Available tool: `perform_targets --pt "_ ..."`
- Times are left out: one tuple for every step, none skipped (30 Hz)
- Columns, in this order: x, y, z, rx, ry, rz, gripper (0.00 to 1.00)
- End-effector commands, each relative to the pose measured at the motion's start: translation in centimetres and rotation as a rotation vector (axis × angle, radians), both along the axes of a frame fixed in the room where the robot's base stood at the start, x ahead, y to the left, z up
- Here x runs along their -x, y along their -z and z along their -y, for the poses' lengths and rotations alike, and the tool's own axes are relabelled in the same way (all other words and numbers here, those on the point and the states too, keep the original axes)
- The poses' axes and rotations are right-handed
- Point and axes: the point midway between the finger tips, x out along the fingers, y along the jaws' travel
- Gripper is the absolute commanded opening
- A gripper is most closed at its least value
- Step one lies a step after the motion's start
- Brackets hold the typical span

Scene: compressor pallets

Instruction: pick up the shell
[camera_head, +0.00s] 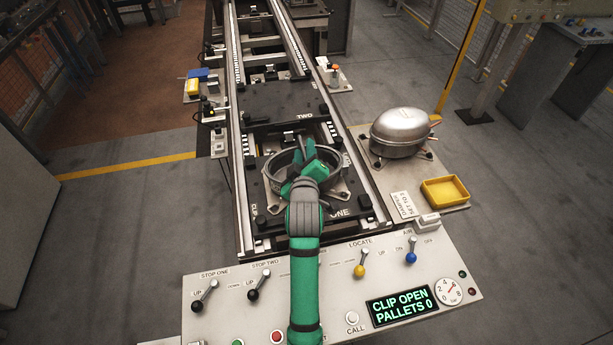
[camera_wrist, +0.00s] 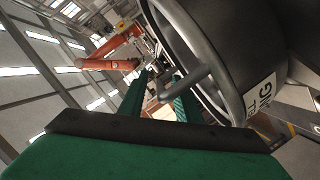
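A dark, round, open-topped shell (camera_head: 275,165) sits on the pallet marked ONE (camera_head: 362,201), partly hidden behind my gripper. My gripper (camera_head: 308,152) is over the shell's opening in the head view. In the wrist view, the shell's dark wall (camera_wrist: 255,40) fills the upper right, with a white lettered label and a bent grey pipe on it. The two green fingers (camera_wrist: 160,88) stand apart, and the pipe's end reaches across in front of the right finger and into the gap. I cannot tell whether either finger touches it.
A silver domed compressor (camera_head: 402,125) stands on a side plate at right, beside a yellow tray (camera_head: 445,191). Pallet TWO (camera_head: 285,103) lies farther up between the rails. A control panel (camera_head: 330,290) with levers is in front; its display (camera_head: 402,306) reads CLIP OPEN, PALLETS 0.

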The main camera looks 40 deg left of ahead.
Motion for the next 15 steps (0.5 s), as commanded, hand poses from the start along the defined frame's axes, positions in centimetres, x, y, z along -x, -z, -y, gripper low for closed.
perform_targets --pt "0.02 0.0 -0.04 0.0 0.0 0.0 0.3" --pt "0.03 0.0 -0.04 0.0 -0.001 0.0 0.3" --pt "0.04 0.02 -0.05 0.0 -0.001 0.0 0.3" --pt "0.06 0.01 -0.05 0.0 -0.001 0.0 0.3" --pt "0.06 0.01 -0.06 0.0 -0.001 0.0 0.28" --pt "0.06 0.01 -0.06 0.0 -0.001 0.0 0.18" --pt "0.07 0.02 -0.06 0.0 -0.001 0.0 0.11" --pt "0.07 0.02 -0.06 0.0 -0.001 0.0 0.04" --pt "0.08 0.03 -0.06 0.0 -0.001 0.0 0.0" --pt "0.08 0.03 -0.06 0.0 -0.002 -0.001 0.0" --pt "0.08 0.03 -0.06 0.0 -0.002 -0.001 0.0" --pt "0.09 0.04 -0.07 0.0 -0.002 -0.001 0.0" --pt "0.09 0.04 -0.07 0.0 -0.002 -0.001 0.0" --pt "0.1 0.05 -0.08 0.001 -0.001 -0.001 0.0" --pt "0.1 0.05 -0.08 0.0 -0.002 -0.001 0.0"
